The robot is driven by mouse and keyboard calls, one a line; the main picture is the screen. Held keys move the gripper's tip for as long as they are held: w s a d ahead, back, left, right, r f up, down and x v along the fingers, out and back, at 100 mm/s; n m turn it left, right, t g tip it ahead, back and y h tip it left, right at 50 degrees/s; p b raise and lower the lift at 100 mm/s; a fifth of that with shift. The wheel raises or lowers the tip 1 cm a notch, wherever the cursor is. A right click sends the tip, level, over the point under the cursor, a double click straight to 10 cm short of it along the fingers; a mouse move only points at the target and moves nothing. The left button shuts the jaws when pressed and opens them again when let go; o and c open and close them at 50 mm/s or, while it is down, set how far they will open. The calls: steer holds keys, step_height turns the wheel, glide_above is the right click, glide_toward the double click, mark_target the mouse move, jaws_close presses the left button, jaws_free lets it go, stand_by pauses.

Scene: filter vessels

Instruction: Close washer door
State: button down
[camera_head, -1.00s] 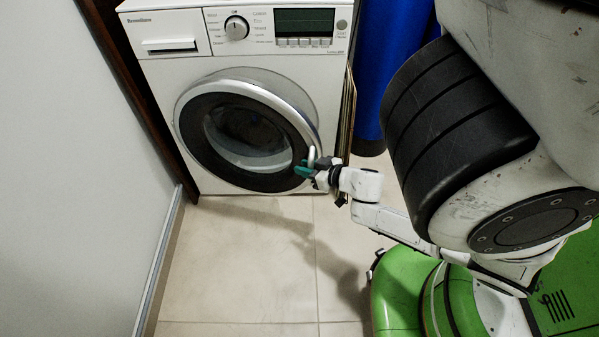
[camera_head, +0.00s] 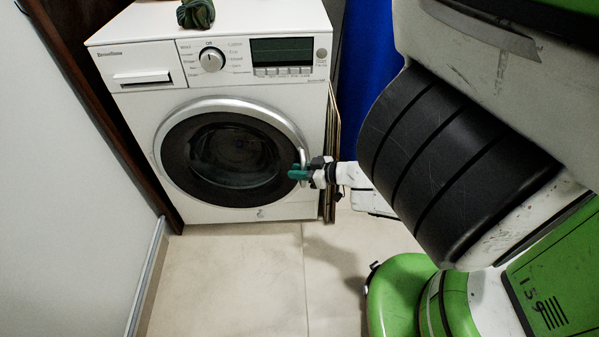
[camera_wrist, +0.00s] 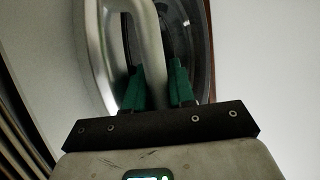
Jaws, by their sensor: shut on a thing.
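The washer (camera_head: 240,105) is white and stands against the back wall. Its round door (camera_head: 225,155) has a silver rim and dark glass, and looks nearly flush with the front. My gripper (camera_head: 297,174) is at the right edge of the door, on the handle. In the wrist view, my gripper's green fingers (camera_wrist: 165,85) are shut on the door handle (camera_wrist: 148,45), a curved silver bar. The door (camera_wrist: 190,40) rises behind them at a steep angle. Whether the door is latched cannot be seen.
A dark green bundle (camera_head: 196,13) lies on top of the washer. A grey wall (camera_head: 80,150) is at the left. Thin upright panels (camera_head: 332,150) and a blue object (camera_head: 357,85) stand right of the washer. The tiled floor (camera_head: 240,280) in front is clear.

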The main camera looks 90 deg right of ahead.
steer(key=shift+w+d+m+h, duration=0.1)
steer(key=shift+d+m+h, duration=0.4)
steer(key=shift+d, duration=0.4)
steer(key=c, duration=1.3)
jaws_free()
steer(key=shift+r, duration=0.1)
steer(key=s+a+r+n+y+p, duration=0.1)
steer(key=s+a+r+p, duration=0.2)
steer(key=s, duration=0.6)
steer(key=a+p, duration=0.2)
steer(key=a, duration=0.1)
steer(key=shift+s+r, duration=0.2)
steer(key=shift+r, duration=0.2)
steer(key=shift+w, duration=0.1)
